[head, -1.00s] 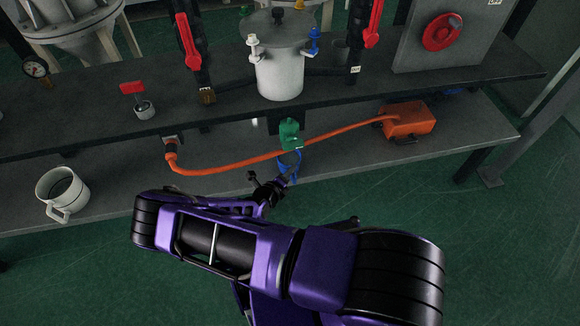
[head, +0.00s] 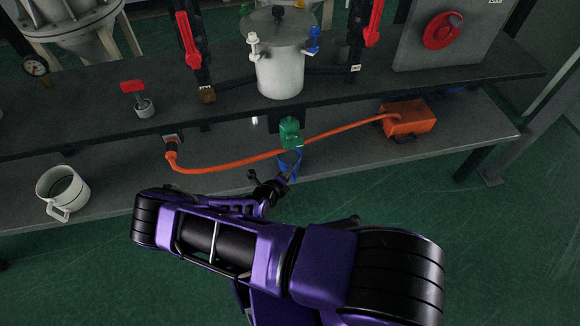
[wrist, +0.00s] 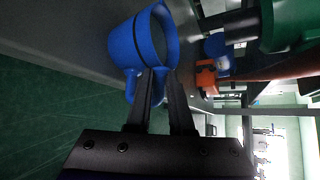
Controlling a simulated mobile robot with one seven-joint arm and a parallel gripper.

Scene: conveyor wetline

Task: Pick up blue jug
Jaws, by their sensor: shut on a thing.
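The blue jug (wrist: 140,42) fills the upper left of the wrist view, appearing sideways there with its open mouth toward the right. In the head view the blue jug (head: 290,163) shows only in part, below a green fitting (head: 290,130), at the lower shelf's front edge. My gripper (wrist: 163,76) is shut on the blue jug at its handle side; the exact contact is partly hidden by the fingers. In the head view my gripper (head: 277,184) is small and dark, just in front of the jug. I cannot tell whether the jug touches the shelf.
An orange hose (head: 230,163) runs behind the jug to an orange box (head: 408,120) on the lower shelf (head: 345,160). A white jug (head: 60,182) stands at the left. The upper shelf (head: 215,108) overhangs, carrying a metal tank (head: 280,70) and red-handled valves.

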